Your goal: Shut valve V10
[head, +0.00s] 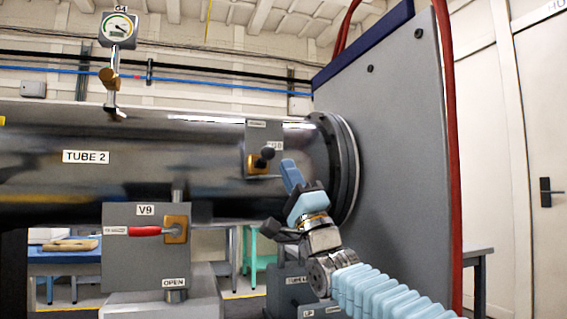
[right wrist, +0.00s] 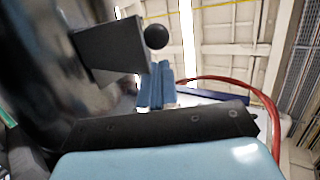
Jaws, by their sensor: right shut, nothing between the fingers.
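No label reading V10 can be made out in either view. My right gripper (head: 291,176) is shut and empty, pointing up in front of the dark tube, just right of a grey plate (head: 257,138) with a black knob (head: 267,153). In the right wrist view its blue fingers (right wrist: 157,85) are together, below the black knob (right wrist: 156,37) and apart from it in the picture. Valve V9 (head: 146,245), a grey box with a red lever lying level, stands at left. My gripper and arm cover part of the low grey box behind. My left gripper is out of view.
The tube marked TUBE 2 (head: 160,185) runs across to a flange (head: 346,170) against a large grey cabinet (head: 395,150). Gauge G4 (head: 118,30) stands on top of the tube. A grey box (head: 285,304) sits low behind my arm.

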